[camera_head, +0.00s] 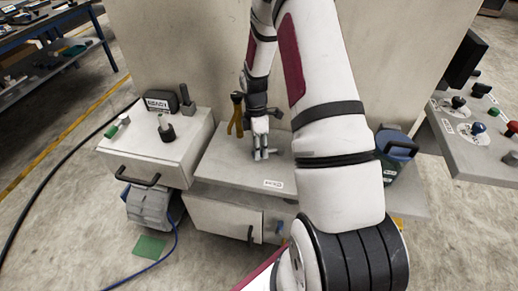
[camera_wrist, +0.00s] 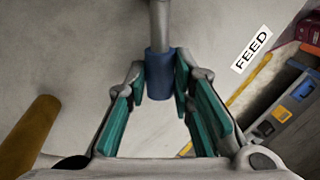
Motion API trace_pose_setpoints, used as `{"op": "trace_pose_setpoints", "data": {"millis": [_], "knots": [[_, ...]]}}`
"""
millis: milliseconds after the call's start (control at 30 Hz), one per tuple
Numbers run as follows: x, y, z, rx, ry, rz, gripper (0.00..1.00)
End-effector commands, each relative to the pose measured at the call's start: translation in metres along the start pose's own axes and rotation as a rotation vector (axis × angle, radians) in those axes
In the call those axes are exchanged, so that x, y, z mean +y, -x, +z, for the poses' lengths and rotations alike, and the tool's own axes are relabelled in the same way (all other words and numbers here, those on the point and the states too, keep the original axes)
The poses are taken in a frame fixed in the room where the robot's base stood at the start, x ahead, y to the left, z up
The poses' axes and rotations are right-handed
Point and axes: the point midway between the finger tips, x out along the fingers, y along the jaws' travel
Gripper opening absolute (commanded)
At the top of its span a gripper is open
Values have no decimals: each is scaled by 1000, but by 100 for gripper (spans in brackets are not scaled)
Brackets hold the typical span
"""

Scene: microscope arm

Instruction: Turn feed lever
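The feed lever shows in the wrist view as a blue grip (camera_wrist: 160,78) on a grey metal shaft (camera_wrist: 160,18) that runs off the top edge. A white FEED label (camera_wrist: 252,50) lies to its right. My gripper (camera_wrist: 160,85) has its green-padded fingers apart, one on each side of the blue grip. The left pad stands a little off it; the right pad looks very close, and I cannot tell if it touches. In the head view my gripper (camera_head: 264,153) points down over the grey bench top; the lever cannot be made out there.
An orange-handled tool (camera_head: 237,115) stands left of my gripper. A grey box with a READY label (camera_head: 158,103) is further left, and a control panel with coloured knobs (camera_head: 480,128) is at right. The wrist view shows a spirit level (camera_wrist: 290,110) at right and a brown bar (camera_wrist: 32,130) at left.

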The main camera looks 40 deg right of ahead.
Motion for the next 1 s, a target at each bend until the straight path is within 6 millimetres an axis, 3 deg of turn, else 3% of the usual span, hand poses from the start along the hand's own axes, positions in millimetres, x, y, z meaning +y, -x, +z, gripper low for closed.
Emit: {"op": "trace_pose_setpoints", "data": {"millis": [467, 1000], "knots": [[-9, 0, 0, -20, 105, 1, 0], [-44, -6, 11, -113, 574, 1, 0]]}}
